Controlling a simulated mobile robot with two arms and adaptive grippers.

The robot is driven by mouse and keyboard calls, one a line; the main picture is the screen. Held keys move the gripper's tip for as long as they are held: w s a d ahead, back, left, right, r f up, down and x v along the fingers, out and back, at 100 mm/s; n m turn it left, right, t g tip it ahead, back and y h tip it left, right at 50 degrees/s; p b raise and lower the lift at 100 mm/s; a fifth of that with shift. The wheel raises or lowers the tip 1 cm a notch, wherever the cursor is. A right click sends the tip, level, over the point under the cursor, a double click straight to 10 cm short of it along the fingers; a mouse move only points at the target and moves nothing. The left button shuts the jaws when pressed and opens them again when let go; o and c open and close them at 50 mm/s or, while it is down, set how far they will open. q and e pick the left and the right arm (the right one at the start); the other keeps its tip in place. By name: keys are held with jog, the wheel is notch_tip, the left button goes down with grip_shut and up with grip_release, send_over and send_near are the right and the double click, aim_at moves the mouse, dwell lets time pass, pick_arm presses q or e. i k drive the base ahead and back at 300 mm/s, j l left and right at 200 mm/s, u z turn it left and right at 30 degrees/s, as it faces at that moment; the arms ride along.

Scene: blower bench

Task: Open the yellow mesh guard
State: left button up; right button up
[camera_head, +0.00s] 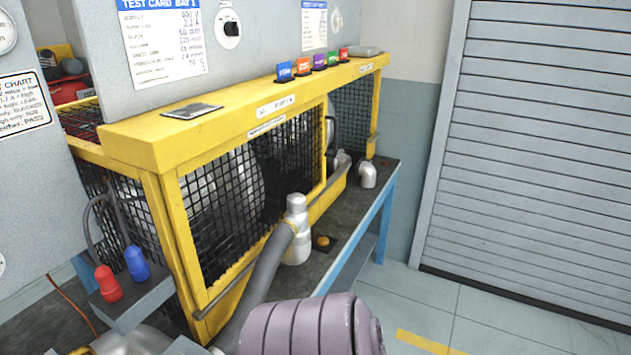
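The yellow mesh guard (168,228) stands on the dark bench at the centre of the head view. Its front panel of black mesh (285,165) sits in the yellow frame and looks shut. A grey bar (222,297) runs along the lower front edge. Large round grey machine parts show dimly behind the mesh. Neither of my grippers can be made out.
A mauve ribbed round body (305,328) fills the bottom centre; I cannot tell what it belongs to. Red (108,284) and blue (136,263) capped parts stand at the lower left. Coloured tags line the guard's top. Open floor (430,305) lies right, before a shutter (540,150).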

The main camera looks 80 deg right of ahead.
aim_at(168, 179)
jog(key=l+z, duration=0.1)
jog(key=z, duration=2.35)
